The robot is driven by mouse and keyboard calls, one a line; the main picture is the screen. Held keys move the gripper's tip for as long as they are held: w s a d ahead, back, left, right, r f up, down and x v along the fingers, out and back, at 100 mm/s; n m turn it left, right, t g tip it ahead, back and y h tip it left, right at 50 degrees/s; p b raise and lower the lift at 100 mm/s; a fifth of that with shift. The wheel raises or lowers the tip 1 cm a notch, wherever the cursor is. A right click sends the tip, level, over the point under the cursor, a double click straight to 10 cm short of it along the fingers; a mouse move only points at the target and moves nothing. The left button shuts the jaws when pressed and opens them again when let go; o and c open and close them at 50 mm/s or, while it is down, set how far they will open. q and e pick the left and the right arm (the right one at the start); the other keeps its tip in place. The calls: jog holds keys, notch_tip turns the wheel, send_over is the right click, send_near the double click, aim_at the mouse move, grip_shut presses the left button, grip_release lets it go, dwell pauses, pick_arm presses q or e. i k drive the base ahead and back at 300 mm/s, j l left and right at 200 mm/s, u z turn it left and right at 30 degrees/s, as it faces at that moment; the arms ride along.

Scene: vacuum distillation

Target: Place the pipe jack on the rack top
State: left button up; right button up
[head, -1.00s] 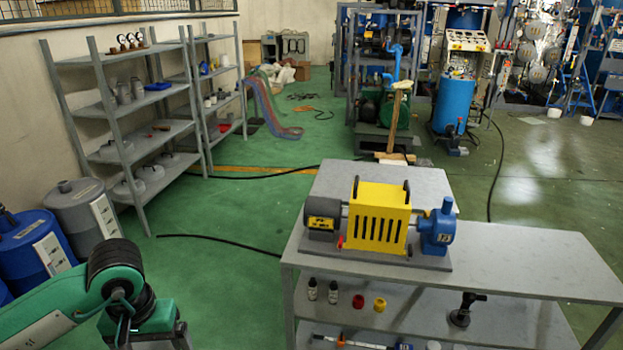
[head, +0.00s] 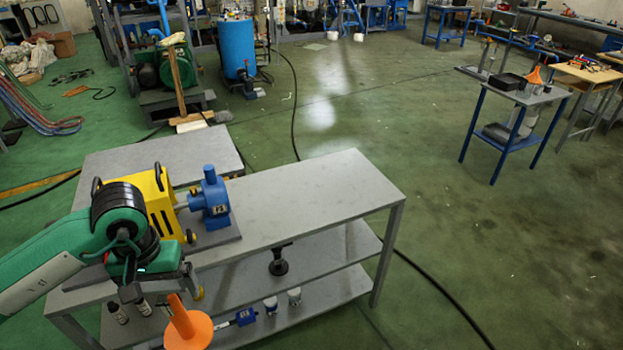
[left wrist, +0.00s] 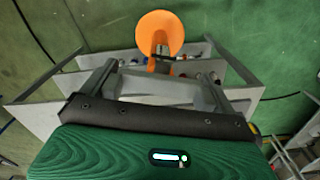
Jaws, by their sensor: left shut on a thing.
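My left gripper (head: 170,288) hangs in front of the near left side of the grey rack. It is shut on an orange flared piece (head: 186,328), wide end downward. This piece also shows ahead of the fingers in the left wrist view (left wrist: 160,32). I cannot tell whether it is the pipe jack. The rack top (head: 310,195) is a flat grey surface, bare on its right part. A black upright fitting (head: 279,262) stands on the shelf below. My right gripper is not in view.
A yellow-caged pump (head: 155,200) with a blue head (head: 211,198) sits on the rack top's left part, partly behind my left arm. Small bottles stand on the lower shelves. A blue-framed table (head: 515,95) is at the far right. Green floor right of the rack is clear.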

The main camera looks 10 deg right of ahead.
aim_at(322, 192)
jog(key=i+l+z, duration=0.25)
jog(key=i+l, duration=0.25)
jog(key=i+l+z, duration=0.25)
jog(key=i+l, duration=0.15)
jog(key=i, duration=0.3)
